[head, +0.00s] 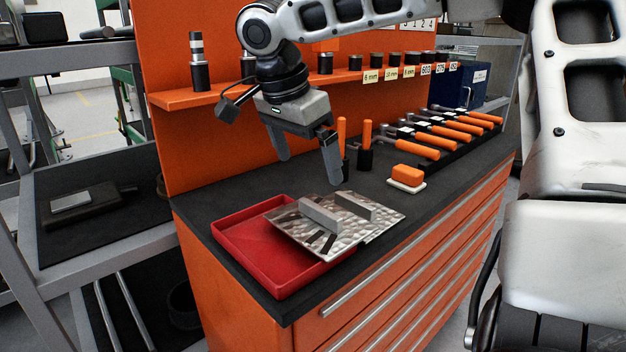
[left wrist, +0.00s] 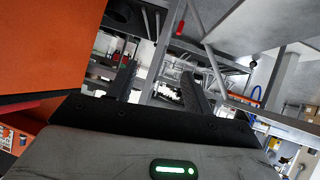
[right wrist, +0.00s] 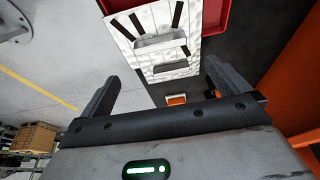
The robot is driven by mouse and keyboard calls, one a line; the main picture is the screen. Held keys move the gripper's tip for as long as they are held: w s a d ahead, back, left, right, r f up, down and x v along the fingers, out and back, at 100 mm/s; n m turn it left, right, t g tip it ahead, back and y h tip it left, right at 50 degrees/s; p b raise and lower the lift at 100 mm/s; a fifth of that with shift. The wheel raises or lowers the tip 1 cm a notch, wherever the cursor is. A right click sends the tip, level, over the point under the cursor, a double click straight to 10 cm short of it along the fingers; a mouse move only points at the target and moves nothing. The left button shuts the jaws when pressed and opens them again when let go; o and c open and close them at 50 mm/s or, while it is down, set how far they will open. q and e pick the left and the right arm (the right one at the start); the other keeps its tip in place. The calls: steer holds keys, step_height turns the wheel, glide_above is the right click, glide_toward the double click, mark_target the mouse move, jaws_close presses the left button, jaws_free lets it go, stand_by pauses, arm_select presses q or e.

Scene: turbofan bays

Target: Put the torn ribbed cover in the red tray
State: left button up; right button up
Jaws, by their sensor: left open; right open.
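The torn ribbed cover (head: 345,222) is a silvery dimpled plate with two raised grey ribs and dark slits. It lies partly over the right side of the red tray (head: 238,228) and overhangs onto the dark worktop. In the right wrist view the cover (right wrist: 160,48) is ahead of the fingers, with red tray edges (right wrist: 214,16) beside it. My right gripper (head: 308,168) is open and empty, above and behind the cover, apart from it. My left gripper (left wrist: 157,80) is open and empty in the left wrist view; it is outside the head view.
An orange-and-white block (head: 407,176) sits right of the cover. Orange-handled tools (head: 440,140) lie in a row farther right, and upright orange handles (head: 366,133) stand behind. An orange shelf (head: 200,98) with labelled sockets runs above. A grey rack (head: 50,250) stands at left.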

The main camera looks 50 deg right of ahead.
steer(key=v, duration=0.3)
steer(key=shift+a+r, duration=0.1)
steer(key=shift+r, duration=0.25)
stand_by(0.3)
